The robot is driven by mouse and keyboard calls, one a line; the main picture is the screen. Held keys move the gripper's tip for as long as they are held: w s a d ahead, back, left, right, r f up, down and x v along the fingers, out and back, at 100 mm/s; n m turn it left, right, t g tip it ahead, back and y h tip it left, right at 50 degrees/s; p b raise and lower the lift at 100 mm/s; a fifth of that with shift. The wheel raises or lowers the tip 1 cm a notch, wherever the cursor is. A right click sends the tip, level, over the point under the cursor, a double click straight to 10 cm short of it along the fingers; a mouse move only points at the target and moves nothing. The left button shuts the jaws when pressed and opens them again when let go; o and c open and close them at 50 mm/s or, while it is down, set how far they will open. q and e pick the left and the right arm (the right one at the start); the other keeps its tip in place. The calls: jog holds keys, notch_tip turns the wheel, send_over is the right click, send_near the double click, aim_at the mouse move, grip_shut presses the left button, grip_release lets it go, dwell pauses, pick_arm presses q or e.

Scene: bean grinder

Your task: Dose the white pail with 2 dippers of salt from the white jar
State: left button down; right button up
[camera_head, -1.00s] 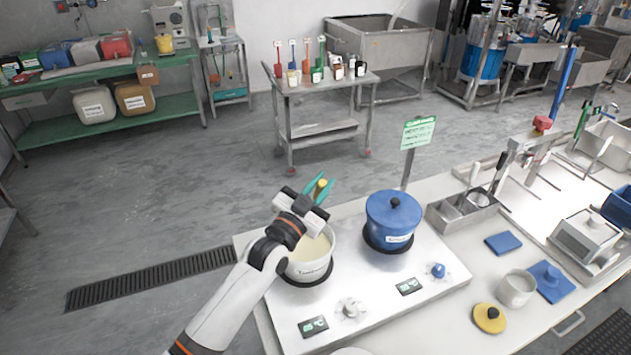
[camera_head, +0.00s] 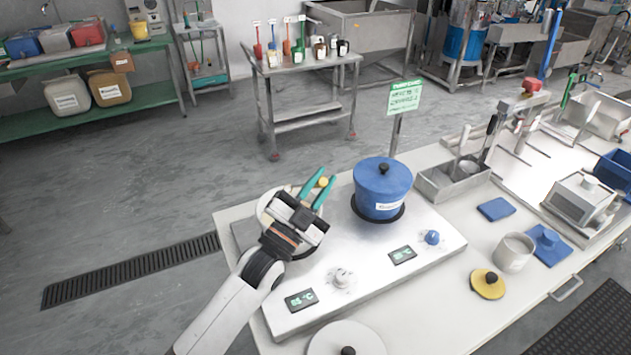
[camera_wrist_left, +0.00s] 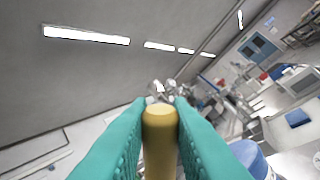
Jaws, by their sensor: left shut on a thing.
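My left gripper (camera_head: 320,188) has teal fingers shut on a yellow-tan rod, which looks like the dipper's handle (camera_wrist_left: 160,130); its end also shows between the fingers in the head view (camera_head: 323,182). The dipper's bowl is hidden. The gripper is over the white pail (camera_head: 266,207) on the left hotplate spot and covers most of it; its contents are hidden now. I cannot tell whether the dipper is inside the pail. The white jar (camera_head: 513,254) stands lidless on the counter at the right; its inside is hard to make out. My right gripper is not in view.
A blue lidded pot (camera_head: 382,190) stands close to the right of the gripper. A green sign (camera_head: 404,97) rises behind it. A yellow lid (camera_head: 488,284) and blue pads lie by the jar. A white lid (camera_head: 347,340) lies at the front edge.

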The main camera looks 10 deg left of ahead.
pick_arm(q)
jog(key=shift+s+d+f+m+h+b, duration=0.3)
jog(key=shift+f+m+h+b, duration=0.1)
jog(key=shift+f, duration=0.15)
notch_tip(320, 180, down, 6)
jog(key=s+d+m+g+h+b, duration=0.1)
jog(key=s+m+h+b, duration=0.1)
jog(key=m+h+b, duration=0.2)
jog(key=shift+s+d+m+g+h+b, duration=0.35)
jog(key=shift+m+b, duration=1.05)
jog(key=shift+b, duration=1)
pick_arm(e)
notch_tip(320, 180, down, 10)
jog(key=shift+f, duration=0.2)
pick_arm(q)
jog(key=shift+r, duration=0.1)
